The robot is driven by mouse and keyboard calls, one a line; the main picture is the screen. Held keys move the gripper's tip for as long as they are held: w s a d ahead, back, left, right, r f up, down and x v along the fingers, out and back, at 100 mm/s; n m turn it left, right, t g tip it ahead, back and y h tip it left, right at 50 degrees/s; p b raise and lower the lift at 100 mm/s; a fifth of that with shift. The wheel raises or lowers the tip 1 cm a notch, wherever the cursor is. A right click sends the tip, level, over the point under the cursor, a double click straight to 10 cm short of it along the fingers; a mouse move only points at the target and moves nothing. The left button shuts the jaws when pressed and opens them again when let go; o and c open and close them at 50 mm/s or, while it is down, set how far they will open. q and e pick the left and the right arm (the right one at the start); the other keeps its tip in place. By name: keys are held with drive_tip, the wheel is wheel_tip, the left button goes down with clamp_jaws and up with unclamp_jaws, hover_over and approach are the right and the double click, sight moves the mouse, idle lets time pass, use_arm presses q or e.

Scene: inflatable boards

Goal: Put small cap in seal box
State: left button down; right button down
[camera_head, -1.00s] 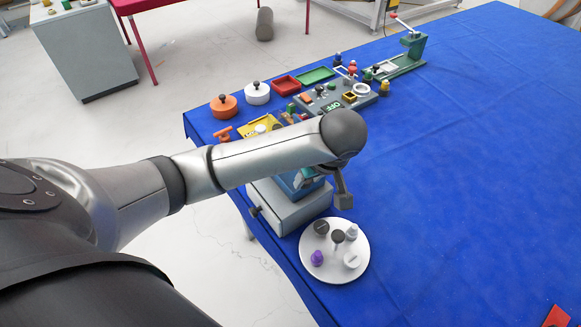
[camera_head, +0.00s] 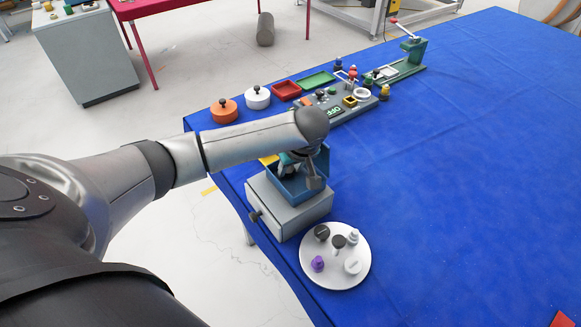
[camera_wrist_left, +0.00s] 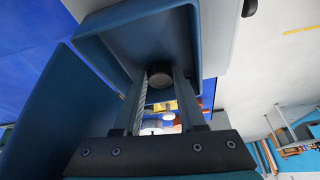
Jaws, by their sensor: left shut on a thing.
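The small cap (camera_wrist_left: 160,77) is a dark, round piece with a paler face, held between my left fingertips in the left wrist view. My left gripper (camera_wrist_left: 161,70) is shut on it. The seal box, an open blue box (camera_head: 287,187), sits on a grey block in the head view. In the left wrist view the blue box (camera_wrist_left: 112,20) has its walls around and beyond the fingertips. In the head view my left gripper (camera_head: 313,183) is over the box, and the arm hides part of the box and the cap. My right gripper is not in view.
A grey block with a side knob (camera_head: 295,213) bears the box. A white round plate (camera_head: 345,279) with several small pieces stands in front of it. Coloured trays, pots and a control panel (camera_head: 338,103) stand behind. The blue table is clear to the right (camera_head: 480,180).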

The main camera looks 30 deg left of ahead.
use_arm(q)
drive_tip(key=shift+c, duration=2.4)
unclamp_jaws()
drive_tip(key=shift+f, duration=0.15)
drive_tip(key=p+v, duration=0.1)
drive_tip(key=v, duration=1.1)
drive_tip(key=shift+r, duration=0.25)
drive_tip(key=shift+w, duration=0.1)
